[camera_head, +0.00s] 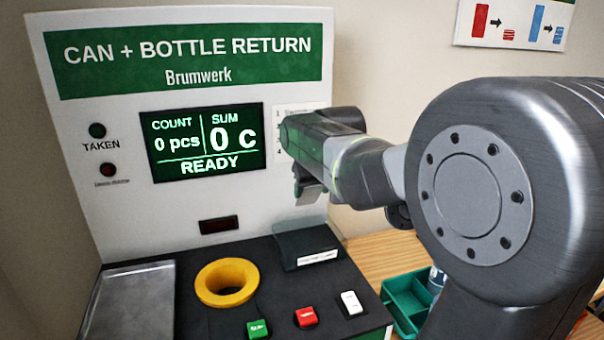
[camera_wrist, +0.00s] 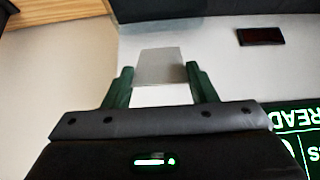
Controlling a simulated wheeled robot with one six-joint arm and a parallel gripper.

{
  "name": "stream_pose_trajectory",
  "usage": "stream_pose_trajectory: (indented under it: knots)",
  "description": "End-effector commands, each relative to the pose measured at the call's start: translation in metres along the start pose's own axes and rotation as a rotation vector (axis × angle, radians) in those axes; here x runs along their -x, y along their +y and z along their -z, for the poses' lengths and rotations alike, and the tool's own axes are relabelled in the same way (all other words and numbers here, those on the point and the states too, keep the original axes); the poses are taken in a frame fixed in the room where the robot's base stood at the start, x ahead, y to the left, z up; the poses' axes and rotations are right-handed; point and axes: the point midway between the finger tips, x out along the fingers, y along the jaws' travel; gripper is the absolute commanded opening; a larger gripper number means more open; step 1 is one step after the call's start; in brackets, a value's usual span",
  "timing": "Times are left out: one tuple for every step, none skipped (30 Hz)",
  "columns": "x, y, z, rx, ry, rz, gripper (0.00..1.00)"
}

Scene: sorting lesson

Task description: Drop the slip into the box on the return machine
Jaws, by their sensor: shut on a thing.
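The slip (camera_wrist: 161,66) is a small pale grey sheet held between the two green fingertips of my gripper (camera_wrist: 160,76) in the wrist view. In the head view my gripper (camera_head: 308,182) points down in front of the machine's right side, and the slip (camera_head: 309,197) shows as a light patch under the fingers. The box (camera_head: 305,243) is dark with a white label on its front and stands on the machine's black counter. The slip is above the box and apart from it. The box's opening is hard to make out.
The return machine (camera_head: 110,200) has a lit screen (camera_head: 208,143) reading 0 pcs, 0 c, READY. On its counter are a yellow ring (camera_head: 227,301), green, red and white buttons, and a metal plate (camera_head: 130,300). A green tray (camera_head: 405,300) stands on the wooden table at right.

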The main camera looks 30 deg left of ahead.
Motion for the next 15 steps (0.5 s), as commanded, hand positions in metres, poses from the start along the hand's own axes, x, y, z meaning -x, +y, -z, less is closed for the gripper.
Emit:
stream_pose_trajectory:
  knots:
    - [0.0, 0.0, 0.0, 0.0, -0.003, 0.0, 0.41]
    - [0.0, 0.0, 0.0, 0.0, -0.005, 0.0, 0.41]
    - [-0.001, 0.0, 0.0, 0.0, -0.006, 0.0, 0.41]
    - [-0.001, 0.0, -0.001, 0.0, -0.007, 0.0, 0.41]
    - [-0.002, 0.0, -0.001, 0.0, -0.007, 0.0, 0.41]
    - [-0.003, 0.0, -0.002, 0.0, -0.008, 0.0, 0.41]
    - [-0.004, 0.0, -0.002, 0.0, -0.008, 0.0, 0.41]
    - [-0.005, 0.0, -0.003, 0.0, -0.008, 0.0, 0.41]
    - [-0.007, 0.0, -0.004, 0.0, -0.008, 0.0, 0.41]
    - [-0.008, 0.0, -0.006, 0.0, -0.008, 0.0, 0.41]
    - [-0.01, 0.0, -0.007, 0.0, -0.008, 0.0, 0.41]
    - [-0.013, 0.0, -0.009, 0.0, -0.008, 0.0, 0.41]
    - [-0.015, 0.0, -0.01, 0.0, -0.008, 0.0, 0.41]
    - [-0.017, 0.0, -0.012, 0.0, -0.008, 0.0, 0.41]
    - [-0.02, 0.0, -0.014, 0.0, -0.008, 0.0, 0.41]
